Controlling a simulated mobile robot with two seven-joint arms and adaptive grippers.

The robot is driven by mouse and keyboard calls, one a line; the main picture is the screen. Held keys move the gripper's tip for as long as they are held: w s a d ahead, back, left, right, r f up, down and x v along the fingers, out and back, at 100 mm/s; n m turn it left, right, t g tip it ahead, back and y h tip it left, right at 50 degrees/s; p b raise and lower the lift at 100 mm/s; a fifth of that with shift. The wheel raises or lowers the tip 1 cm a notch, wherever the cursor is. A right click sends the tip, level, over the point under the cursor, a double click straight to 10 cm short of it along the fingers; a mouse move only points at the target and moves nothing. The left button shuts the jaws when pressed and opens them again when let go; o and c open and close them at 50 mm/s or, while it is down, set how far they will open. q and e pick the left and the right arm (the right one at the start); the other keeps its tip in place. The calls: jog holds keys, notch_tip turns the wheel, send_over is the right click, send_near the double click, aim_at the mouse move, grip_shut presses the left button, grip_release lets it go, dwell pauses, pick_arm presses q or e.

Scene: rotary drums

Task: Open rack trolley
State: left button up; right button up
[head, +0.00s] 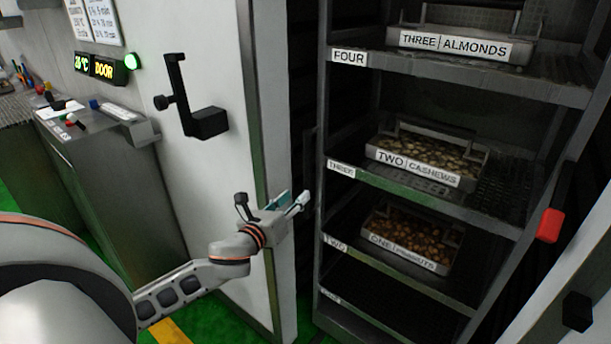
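The rack trolley (322,190) is a dark metal frame with several shelves, standing upright right of centre. Its shelves carry labels such as FOUR (349,57) and THREE. Trays labelled THREE ALMONDS (453,46), TWO CASHEWS (418,167) and ONE, with a partly unreadable word, (409,252) sit on it. A red block (550,225) shows on a dark bar at its right side. My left gripper (272,202) has its fingers spread, with nothing seen between them. It is left of the trolley, in front of the white door's edge. My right gripper is not in view.
A white door (220,70) with a black handle (200,110) stands left of the trolley. A white panel with a black fitting (577,311) fills the lower right corner. The floor is green.

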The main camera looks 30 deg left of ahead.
aim_at(305, 168)
pick_arm(q)
jog(key=w+r+m, duration=0.2)
jog(key=r, duration=0.1)
jog(key=w+a+r+m, duration=0.1)
jog(key=shift+w+a+r+t+y, duration=0.1)
jog(key=shift+r+t+y, duration=0.2)
jog(key=shift+t+y, duration=0.1)
jog(key=shift+w+a+f+b, duration=0.1)
jog(key=shift+w+a+b, duration=0.1)
jog(key=shift+w, duration=1.5)
jog(key=shift+w+a+b, duration=0.1)
jog(key=shift+w+b, duration=0.05)
jog(key=shift+w, duration=1.5)
grip_shut()
